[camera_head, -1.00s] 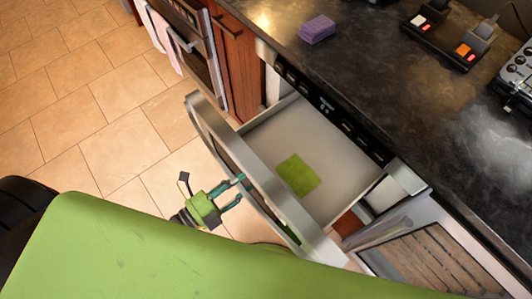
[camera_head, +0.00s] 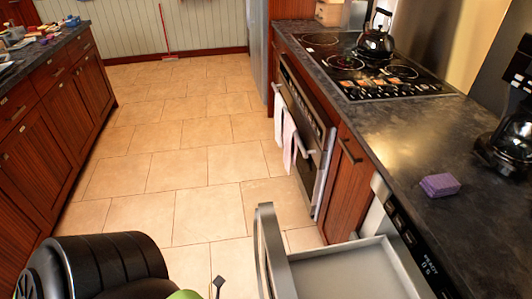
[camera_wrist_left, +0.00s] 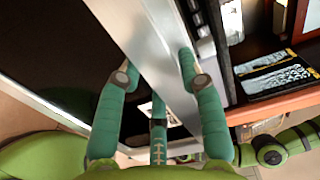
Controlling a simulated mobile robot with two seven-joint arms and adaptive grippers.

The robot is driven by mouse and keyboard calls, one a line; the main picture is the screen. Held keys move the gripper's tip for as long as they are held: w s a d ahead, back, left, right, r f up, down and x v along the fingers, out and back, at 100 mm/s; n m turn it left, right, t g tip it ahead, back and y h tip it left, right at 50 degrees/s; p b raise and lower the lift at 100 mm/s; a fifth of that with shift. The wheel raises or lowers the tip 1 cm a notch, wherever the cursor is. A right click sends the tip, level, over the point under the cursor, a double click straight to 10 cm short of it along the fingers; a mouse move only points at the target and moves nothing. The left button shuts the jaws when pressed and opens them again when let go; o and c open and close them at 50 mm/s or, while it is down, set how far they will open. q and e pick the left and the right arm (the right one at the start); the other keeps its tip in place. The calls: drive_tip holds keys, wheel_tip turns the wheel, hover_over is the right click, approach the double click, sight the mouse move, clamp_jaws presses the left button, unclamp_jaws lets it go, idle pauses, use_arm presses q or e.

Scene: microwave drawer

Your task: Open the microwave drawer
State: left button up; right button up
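The microwave drawer is pulled out from under the counter. In the head view its front panel (camera_head: 268,250) stands clear of the cabinet, and the pale drawer interior (camera_head: 350,272) shows behind it, cut off by the bottom edge. My right gripper is in neither current view.
A purple sponge (camera_head: 439,185) lies on the dark counter (camera_head: 400,130) above the drawer. An oven (camera_head: 307,130) with hanging towels (camera_head: 289,140) stands beyond. The tiled floor (camera_head: 165,180) left of the drawer is clear, with cabinets (camera_head: 60,95) farther left.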

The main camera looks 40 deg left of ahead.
use_arm(q)
drive_tip(key=shift+o, duration=1.3)
use_arm(e)
drive_tip(key=shift+d, duration=0.15)
drive_tip(key=shift+d, duration=0.2)
use_arm(q)
drive_tip(key=v, duration=1.2)
use_arm(e)
drive_tip(key=shift+a, duration=0.2)
use_arm(q)
drive_tip(key=shift+w, duration=0.1)
